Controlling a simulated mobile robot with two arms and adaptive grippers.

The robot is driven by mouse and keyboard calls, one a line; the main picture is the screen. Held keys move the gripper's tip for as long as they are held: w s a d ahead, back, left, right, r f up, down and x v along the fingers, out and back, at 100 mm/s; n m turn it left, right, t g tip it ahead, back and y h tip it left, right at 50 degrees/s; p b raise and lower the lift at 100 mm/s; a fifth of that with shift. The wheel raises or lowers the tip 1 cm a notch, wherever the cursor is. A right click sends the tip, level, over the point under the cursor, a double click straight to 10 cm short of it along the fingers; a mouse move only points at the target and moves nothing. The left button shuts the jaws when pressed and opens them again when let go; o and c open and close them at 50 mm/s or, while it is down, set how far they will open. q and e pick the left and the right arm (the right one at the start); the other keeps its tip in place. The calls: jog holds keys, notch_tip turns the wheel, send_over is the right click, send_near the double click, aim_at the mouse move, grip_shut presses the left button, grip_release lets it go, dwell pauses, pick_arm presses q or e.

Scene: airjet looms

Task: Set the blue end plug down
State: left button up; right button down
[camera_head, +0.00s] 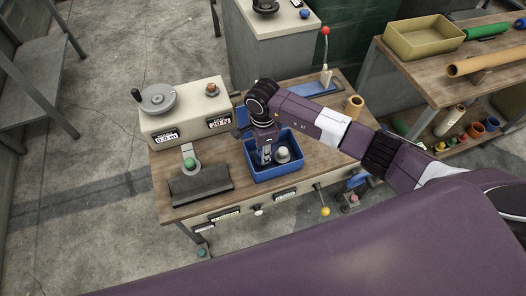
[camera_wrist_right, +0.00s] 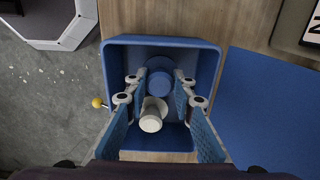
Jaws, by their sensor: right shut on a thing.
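The blue end plug (camera_wrist_right: 160,80) shows in the right wrist view as a round, stepped blue piece between the fingertips of my right gripper (camera_wrist_right: 161,88). The gripper is shut on it. In the head view my right gripper (camera_head: 265,154) points down inside the blue tray (camera_head: 279,174), on its left side, and hides most of the plug. I cannot tell whether the plug touches the tray floor. A pale grey-white plug (camera_head: 283,154) stands in the tray, right of the gripper; it also shows in the wrist view (camera_wrist_right: 151,115). My left gripper is not in view.
The tray stands on a wooden bench (camera_head: 325,160). Left of it are a beige machine with a dial (camera_head: 184,124) and a dark pad (camera_head: 201,184). A rack with tubes (camera_head: 440,90) stands at right.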

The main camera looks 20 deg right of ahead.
jog(key=shift+f, duration=0.15)
jog(key=c, duration=1.6)
grip_release()
jog(key=shift+r, duration=0.35)
notch_tip(320, 180, up, 12)
jog(key=shift+f+b, duration=0.1)
jog(key=shift+b, duration=0.75)
jog(key=shift+a, duration=0.1)
